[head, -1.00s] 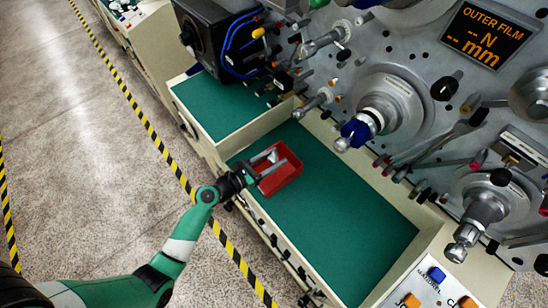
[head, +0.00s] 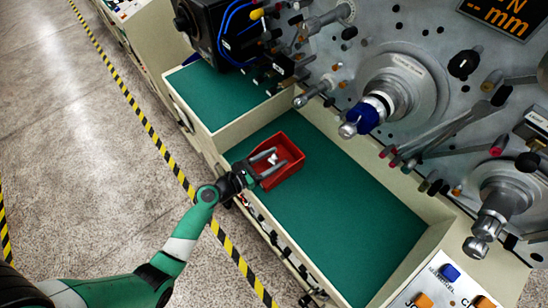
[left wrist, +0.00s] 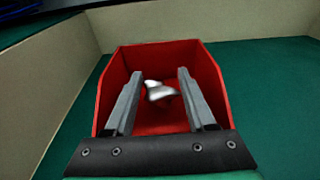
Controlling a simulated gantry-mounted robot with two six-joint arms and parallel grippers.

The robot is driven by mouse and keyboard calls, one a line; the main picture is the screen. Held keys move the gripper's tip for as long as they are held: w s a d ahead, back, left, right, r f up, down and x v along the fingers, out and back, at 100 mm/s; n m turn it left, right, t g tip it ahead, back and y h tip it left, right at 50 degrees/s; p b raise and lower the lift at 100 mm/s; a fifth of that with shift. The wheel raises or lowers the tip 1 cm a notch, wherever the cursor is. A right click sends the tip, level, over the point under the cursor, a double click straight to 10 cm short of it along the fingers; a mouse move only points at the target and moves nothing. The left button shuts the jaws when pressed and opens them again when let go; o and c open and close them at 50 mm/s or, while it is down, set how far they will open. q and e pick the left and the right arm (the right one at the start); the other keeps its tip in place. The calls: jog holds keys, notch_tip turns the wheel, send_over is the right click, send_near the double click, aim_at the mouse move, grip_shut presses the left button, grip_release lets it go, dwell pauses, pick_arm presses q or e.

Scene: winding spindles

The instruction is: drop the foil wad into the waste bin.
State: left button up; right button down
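The foil wad (left wrist: 158,91) is a small, crumpled silvery piece. It shows blurred in the left wrist view, inside the outline of the red waste bin (left wrist: 211,75) and a little beyond my fingertips. In the head view the foil wad (head: 272,158) is a pale spot within the bin. I cannot tell whether it touches the bin floor. My left gripper (left wrist: 156,78) is open, its two grey fingers apart with clear gaps to the wad. In the head view my left gripper (head: 267,161) reaches over the bin's near side. My right gripper is not in view.
The bin stands on a green-lined tray (head: 340,225) with cream walls. The tray is bare to the right of the bin. A machine panel with spindles (head: 385,97) rises behind, and a raised green shelf (head: 220,95) lies to the left.

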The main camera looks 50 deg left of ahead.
pick_arm(q)
jog(key=o, duration=0.4)
jog(key=shift+c, duration=0.2)
jog(key=s, duration=0.3)
jog(key=s+r+p, duration=0.1)
jog(key=s, duration=0.3)
jog(key=s+a, duration=0.1)
jog(key=s, duration=0.2)
jog(key=shift+s+r+p, duration=0.25)
jog(key=shift+r+p, duration=0.05)
jog(key=shift+s, duration=0.45)
